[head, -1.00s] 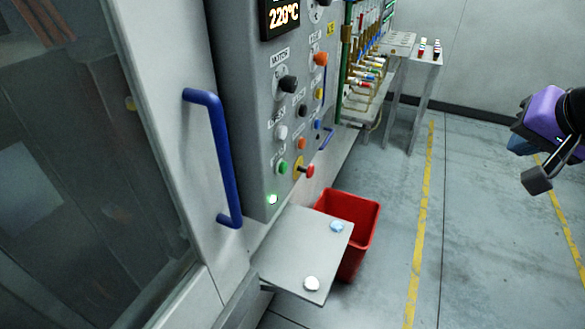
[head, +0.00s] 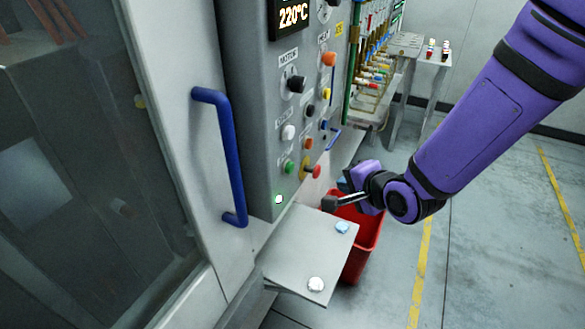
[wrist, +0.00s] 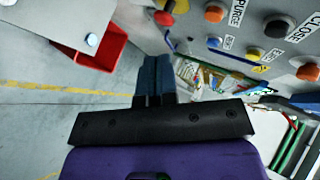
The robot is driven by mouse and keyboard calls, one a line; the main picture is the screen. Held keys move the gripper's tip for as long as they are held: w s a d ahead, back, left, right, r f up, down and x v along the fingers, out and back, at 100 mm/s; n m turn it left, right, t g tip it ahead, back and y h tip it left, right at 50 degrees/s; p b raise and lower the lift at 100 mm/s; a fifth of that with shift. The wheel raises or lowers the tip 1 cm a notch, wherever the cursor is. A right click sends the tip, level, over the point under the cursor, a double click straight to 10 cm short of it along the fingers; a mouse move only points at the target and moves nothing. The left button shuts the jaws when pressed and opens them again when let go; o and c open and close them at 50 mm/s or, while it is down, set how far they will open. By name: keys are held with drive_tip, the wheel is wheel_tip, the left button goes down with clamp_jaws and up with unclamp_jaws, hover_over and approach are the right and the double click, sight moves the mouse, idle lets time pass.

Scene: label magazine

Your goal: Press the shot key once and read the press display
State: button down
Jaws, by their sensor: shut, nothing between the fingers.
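The grey control panel (head: 285,110) carries several coloured buttons and knobs with labels. The dark display (head: 293,15) at its top reads 220°C in the head view. I cannot tell which button is the shot key; most labels are too small or angled. My gripper (head: 345,185) is to the right of the panel's lower end, in front of the red bin. In the wrist view its blue fingers (wrist: 153,75) are together and empty, apart from the panel. There, a red button (wrist: 163,17), an orange button (wrist: 213,13) by a PURGE label and a black button (wrist: 277,28) by CLOSE show.
A grey shelf (head: 302,262) with a white and a blue round piece juts out below the panel. The red bin (head: 362,262) stands beside it. A blue door handle (head: 221,160) sticks out left. Hoses (head: 370,75) hang behind. Floor to the right is free.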

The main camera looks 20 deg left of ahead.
drive_tip(key=shift+a, duration=0.2)
drive_tip(key=a, duration=0.8)
drive_tip(key=shift+w+a, duration=0.25)
drive_tip(key=shift+w, duration=0.1)
idle(2.1)
drive_tip(key=shift+a, duration=0.4)
drive_tip(key=shift+a, duration=0.45)
idle(0.7)
drive_tip(key=shift+d, duration=0.85)
drive_tip(key=shift+s+d, duration=0.15)
drive_tip(key=shift+d, duration=1.1)
drive_tip(key=shift+s+d, duration=0.1)
drive_tip(key=shift+d, duration=1.15)
